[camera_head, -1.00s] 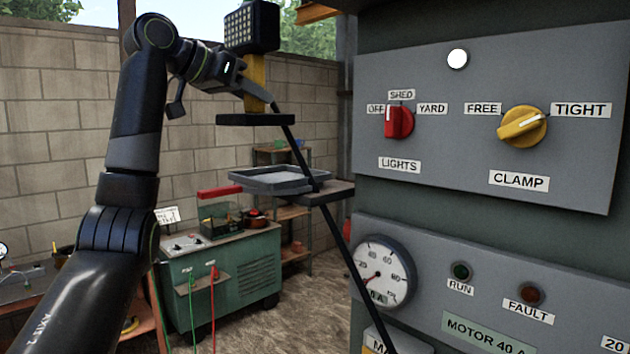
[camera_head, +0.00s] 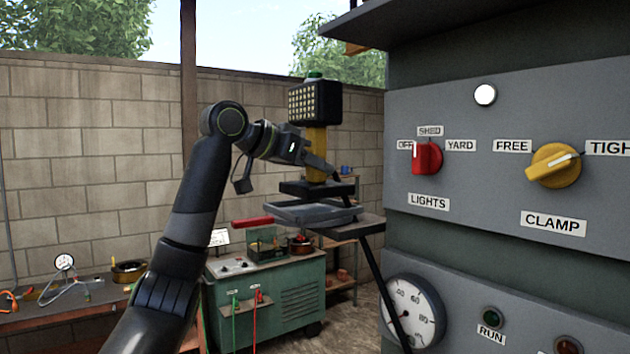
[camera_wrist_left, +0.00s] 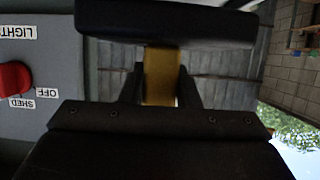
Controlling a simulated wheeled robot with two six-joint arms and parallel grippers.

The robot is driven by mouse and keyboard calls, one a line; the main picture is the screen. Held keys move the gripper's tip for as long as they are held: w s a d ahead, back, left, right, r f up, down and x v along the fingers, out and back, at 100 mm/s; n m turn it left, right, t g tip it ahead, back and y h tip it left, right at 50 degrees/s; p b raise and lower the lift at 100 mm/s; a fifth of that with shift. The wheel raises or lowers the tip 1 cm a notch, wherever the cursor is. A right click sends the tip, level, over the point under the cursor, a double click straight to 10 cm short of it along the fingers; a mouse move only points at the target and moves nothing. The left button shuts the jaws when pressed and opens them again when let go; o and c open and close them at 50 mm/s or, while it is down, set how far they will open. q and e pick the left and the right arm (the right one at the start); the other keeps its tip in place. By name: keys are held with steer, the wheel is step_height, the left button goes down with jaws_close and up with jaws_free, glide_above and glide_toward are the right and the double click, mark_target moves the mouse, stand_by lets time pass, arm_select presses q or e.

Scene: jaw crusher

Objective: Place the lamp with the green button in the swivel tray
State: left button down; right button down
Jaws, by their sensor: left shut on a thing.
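The lamp (camera_head: 315,104) is upright, with a black head of small light squares, a green button (camera_head: 314,75) on top, a yellow handle and a dark flat base (camera_head: 317,188). My left gripper (camera_head: 322,166) is shut on its yellow handle, which also shows between the fingers in the left wrist view (camera_wrist_left: 161,76). The grey swivel tray (camera_head: 350,213) is on a dark arm beside the machine. In the head view the lamp's base appears just above the tray; I cannot tell whether they touch. My right gripper is out of view.
The grey machine panel (camera_head: 520,120) with a red lights knob (camera_head: 427,157) and yellow clamp knob (camera_head: 555,166) stands close on the right. A green cabinet (camera_head: 270,290) is below the tray. A bench (camera_head: 60,315) with a gauge stands at left.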

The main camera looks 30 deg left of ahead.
mark_target(308, 181)
arm_select(q)
steer(key=f, duration=0.1)
steer(key=a+f, duration=0.1)
steer(key=shift+s+f, duration=0.15)
steer(key=shift+f, duration=0.2)
steer(key=shift+a+f+p, duration=0.15)
steer(key=shift+f+p, duration=0.05)
steer(key=shift+p, duration=0.1)
steer(key=shift+d, duration=0.35)
steer(key=shift+f, duration=0.2)
steer(key=c, duration=1.1)
jaws_free()
steer(key=shift+s, duration=0.1)
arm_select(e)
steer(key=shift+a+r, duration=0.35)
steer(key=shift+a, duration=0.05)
